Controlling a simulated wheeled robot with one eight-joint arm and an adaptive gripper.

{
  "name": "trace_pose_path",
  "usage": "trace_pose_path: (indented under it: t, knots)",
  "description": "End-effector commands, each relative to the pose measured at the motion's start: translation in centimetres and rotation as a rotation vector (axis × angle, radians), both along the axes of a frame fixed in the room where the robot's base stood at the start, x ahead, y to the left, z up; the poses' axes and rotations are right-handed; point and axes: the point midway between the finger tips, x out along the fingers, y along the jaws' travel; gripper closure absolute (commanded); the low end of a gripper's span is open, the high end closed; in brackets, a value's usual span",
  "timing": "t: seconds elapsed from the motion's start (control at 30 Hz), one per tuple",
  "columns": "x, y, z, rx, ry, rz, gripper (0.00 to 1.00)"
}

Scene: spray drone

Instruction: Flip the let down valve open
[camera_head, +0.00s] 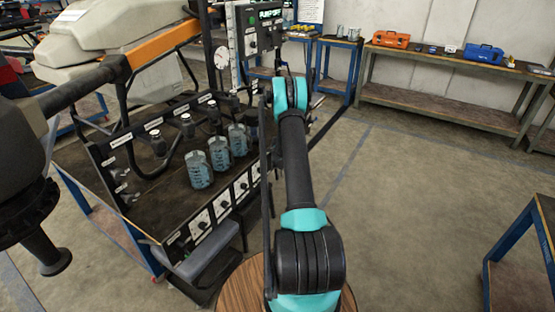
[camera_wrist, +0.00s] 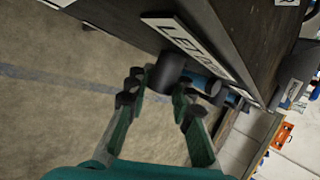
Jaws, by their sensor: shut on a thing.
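The let down valve (camera_wrist: 168,70) is a dark cylindrical knob on the dark panel in the wrist view, beside a white label (camera_wrist: 190,42) that reads "LET DO…" before it is cut off from sight. My gripper (camera_wrist: 158,98) has its green fingers with black tips on both sides of the knob and is shut on it. In the head view my arm hides the valve and the gripper. I cannot tell the valve's exact turn angle.
The bench (camera_head: 150,205) carries several clear bottles and a front row of switch plates. A control box (camera_head: 258,35) with a gauge (camera_head: 221,57) beside it stands at the back. A workbench (camera_head: 440,65) with tool cases is farther back. Floor on the right is mostly clear.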

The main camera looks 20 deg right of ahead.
Motion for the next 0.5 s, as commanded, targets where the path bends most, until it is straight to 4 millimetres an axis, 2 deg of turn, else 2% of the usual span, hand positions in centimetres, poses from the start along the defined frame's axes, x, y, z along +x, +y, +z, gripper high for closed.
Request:
trace_pose_path:
  t: [0.5]
  knots:
    - [0.02,-0.12,0.08,-0.176,-0.135,0.000,1.00]
